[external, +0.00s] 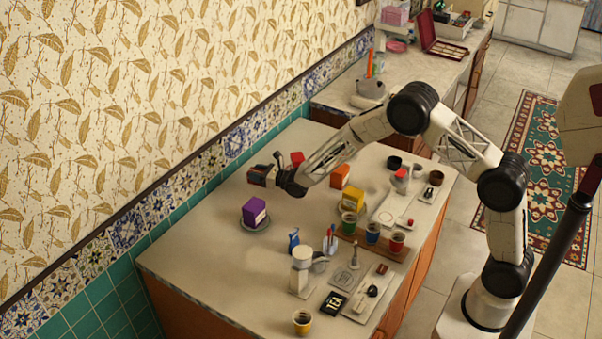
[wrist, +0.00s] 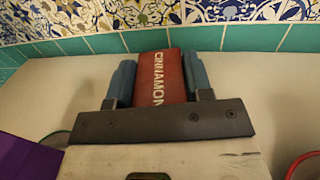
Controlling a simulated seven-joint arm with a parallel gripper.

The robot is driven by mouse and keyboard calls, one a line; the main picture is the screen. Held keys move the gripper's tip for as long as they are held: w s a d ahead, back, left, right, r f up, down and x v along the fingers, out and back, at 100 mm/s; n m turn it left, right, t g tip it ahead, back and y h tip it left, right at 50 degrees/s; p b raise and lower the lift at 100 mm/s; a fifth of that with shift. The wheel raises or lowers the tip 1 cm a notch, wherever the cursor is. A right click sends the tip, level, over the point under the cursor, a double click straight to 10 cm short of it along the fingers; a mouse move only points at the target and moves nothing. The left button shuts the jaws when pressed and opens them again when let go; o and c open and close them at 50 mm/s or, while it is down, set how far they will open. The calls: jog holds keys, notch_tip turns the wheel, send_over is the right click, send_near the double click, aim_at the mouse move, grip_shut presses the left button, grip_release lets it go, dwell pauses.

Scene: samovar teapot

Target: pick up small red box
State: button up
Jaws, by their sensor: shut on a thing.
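The small red box (wrist: 160,80), with CINNAMON in white letters, sits between the two blue-grey fingers of my gripper (wrist: 158,78) in the wrist view. The fingers touch or nearly touch both its sides, and my gripper is shut on it. In the external view my gripper (external: 263,175) is at the far part of the counter, near the tiled wall. The box is mostly hidden there by the fingers. I cannot tell whether it is lifted clear of the counter.
A purple box (external: 254,211) stands on a round dish nearer the front. Another red item (external: 297,159) is just right of my gripper. An orange box (external: 340,175) and a yellow box (external: 352,199) stand farther right. Cups and trays crowd the right side. The left counter is clear.

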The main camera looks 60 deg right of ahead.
aim_at(257, 171)
jog(key=shift+r, duration=2.4)
jog(key=shift+r, duration=0.15)
